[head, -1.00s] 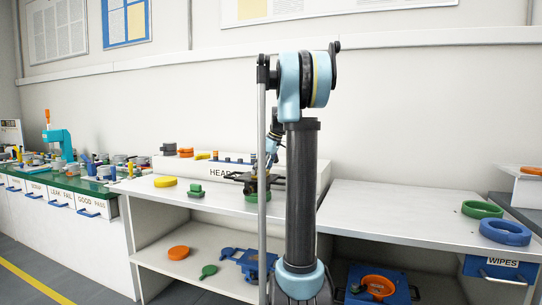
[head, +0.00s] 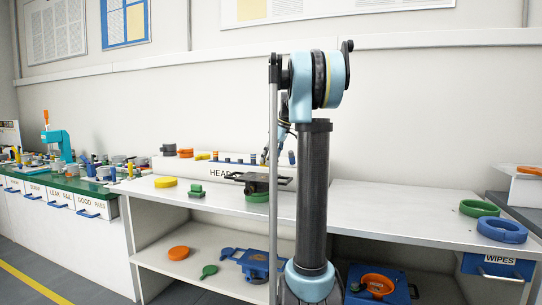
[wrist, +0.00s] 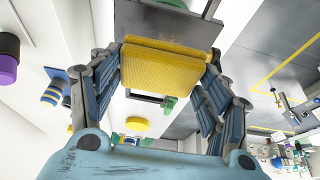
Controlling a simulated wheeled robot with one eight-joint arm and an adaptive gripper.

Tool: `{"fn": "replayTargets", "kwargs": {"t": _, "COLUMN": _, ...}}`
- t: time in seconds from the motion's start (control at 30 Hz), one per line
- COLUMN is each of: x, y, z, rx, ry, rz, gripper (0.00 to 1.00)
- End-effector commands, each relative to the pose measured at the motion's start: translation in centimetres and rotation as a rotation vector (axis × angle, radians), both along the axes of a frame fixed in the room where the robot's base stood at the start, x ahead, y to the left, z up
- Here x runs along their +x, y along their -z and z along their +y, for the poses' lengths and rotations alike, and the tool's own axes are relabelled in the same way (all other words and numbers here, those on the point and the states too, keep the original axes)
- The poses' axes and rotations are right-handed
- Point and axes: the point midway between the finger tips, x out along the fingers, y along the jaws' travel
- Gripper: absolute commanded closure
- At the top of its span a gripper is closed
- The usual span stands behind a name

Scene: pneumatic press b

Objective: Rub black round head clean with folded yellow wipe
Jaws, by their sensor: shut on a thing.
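In the wrist view my gripper (wrist: 163,68) is shut on the folded yellow wipe (wrist: 165,75), a thick square pad between the fingers. A dark grey flat part (wrist: 165,28) lies just past the wipe's far edge; I cannot tell if they touch. In the head view a dark flat fixture (head: 256,181) stands over a green round base (head: 257,197) on the bench. I cannot make out the black round head with certainty. In the head view my arm's column hides most of the gripper.
The white box marked HEAD (head: 215,167) stands behind, with several small heads on top. Blue (head: 503,231) and green (head: 480,209) rings sit right. The bench's right half is mostly clear.

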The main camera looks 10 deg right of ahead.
Motion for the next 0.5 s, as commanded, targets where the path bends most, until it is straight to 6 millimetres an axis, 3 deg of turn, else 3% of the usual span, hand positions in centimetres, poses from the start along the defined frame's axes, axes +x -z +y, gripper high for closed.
{"fn": "replayTargets", "kwargs": {"t": 0.2, "x": 0.0, "y": -1.9, "z": 0.3, "rx": 0.0, "ry": -0.003, "rz": 0.0, "gripper": 0.65}}
{"fn": "replayTargets", "kwargs": {"t": 0.5, "x": 0.0, "y": -2.3, "z": 0.4, "rx": 0.0, "ry": -0.004, "rz": 0.0, "gripper": 0.65}}
